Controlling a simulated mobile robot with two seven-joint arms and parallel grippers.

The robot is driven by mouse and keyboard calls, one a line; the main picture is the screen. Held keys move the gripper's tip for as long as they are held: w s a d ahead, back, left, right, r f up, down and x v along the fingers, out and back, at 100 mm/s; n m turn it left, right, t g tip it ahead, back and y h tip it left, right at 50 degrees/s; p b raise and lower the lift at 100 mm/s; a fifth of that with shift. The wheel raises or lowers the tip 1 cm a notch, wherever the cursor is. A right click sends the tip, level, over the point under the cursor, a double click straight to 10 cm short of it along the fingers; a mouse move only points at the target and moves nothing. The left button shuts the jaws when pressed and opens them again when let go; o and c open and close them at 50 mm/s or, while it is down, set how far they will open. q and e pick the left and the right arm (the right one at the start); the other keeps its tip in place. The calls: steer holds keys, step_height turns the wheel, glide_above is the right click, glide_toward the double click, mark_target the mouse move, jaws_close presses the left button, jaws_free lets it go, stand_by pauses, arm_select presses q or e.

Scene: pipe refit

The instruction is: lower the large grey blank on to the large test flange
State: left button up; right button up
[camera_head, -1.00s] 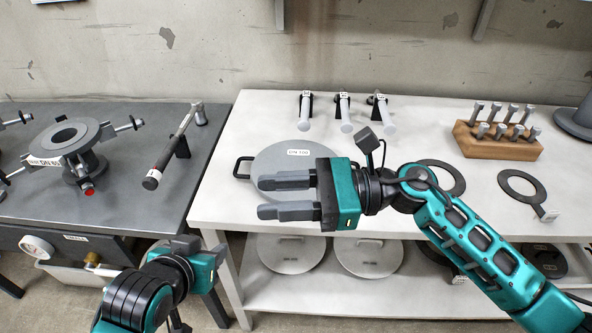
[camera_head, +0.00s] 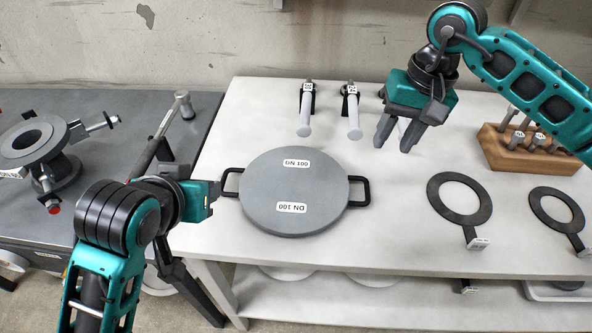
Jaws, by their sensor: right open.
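The large grey blank (camera_head: 294,205) lies flat on the white table, with two DN 100 labels and a black handle on each side. My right gripper (camera_head: 396,143) is open and empty, above the table behind and to the right of the blank. My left gripper (camera_head: 213,191) is beside the blank's left handle (camera_head: 229,183). Its fingers are mostly hidden, so I cannot tell their opening or whether they touch the handle. A grey flange on a stand (camera_head: 58,168) is on the dark bench at left. I cannot tell whether it is the large test flange.
Two dark ring gaskets (camera_head: 484,212) with tabs lie right of the blank. A wooden block (camera_head: 500,152) with bolts is at back right. A long-handled tool (camera_head: 160,130) lies on the dark bench.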

mark_target(223, 181)
arm_select(q)
steer(key=x, duration=1.2)
steer(key=shift+w+f, duration=0.1)
steer(key=shift+f, duration=0.15)
arm_select(e)
steer(key=f, duration=0.4)
steer(key=a+f, duration=0.1)
steer(key=f, duration=0.3)
steer(key=a+f, duration=0.1)
steer(key=f, duration=0.3)
steer(key=shift+s+a+f, duration=0.1)
steer(key=shift+s+f, duration=0.1)
steer(key=shift+f, duration=0.1)
arm_select(q)
jaws_close()
arm_select(e)
jaws_close()
steer(key=shift+r, duration=0.1)
